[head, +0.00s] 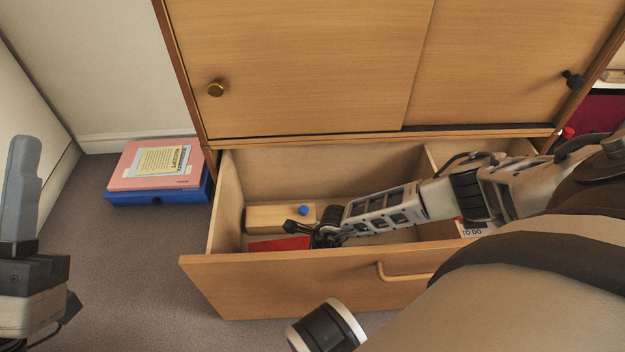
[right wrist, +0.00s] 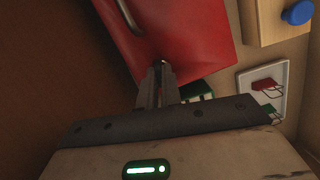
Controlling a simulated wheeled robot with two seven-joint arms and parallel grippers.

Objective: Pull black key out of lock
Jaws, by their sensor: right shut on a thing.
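A red box (right wrist: 185,35) with a metal handle lies in the open drawer; it shows as a red patch in the head view (head: 280,244). My right gripper (right wrist: 158,72) is shut at the edge of the box, on what seems to be the black key. The key is almost wholly hidden between the fingers. A small bright metal spot shows at the fingertips; I cannot tell whether the key is in the lock. In the head view my right gripper (head: 300,228) reaches down into the drawer. My left gripper (head: 20,190) stands at the far left, away from everything; its jaw gap is not clear.
The drawer (head: 290,275) also holds a wooden block with a blue knob (head: 303,210) and a white tray (right wrist: 262,88) with clips. The cabinet above has a brass knob (head: 215,89) and a dark fitting (head: 572,79). Pink and blue folders (head: 158,170) lie on the floor left.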

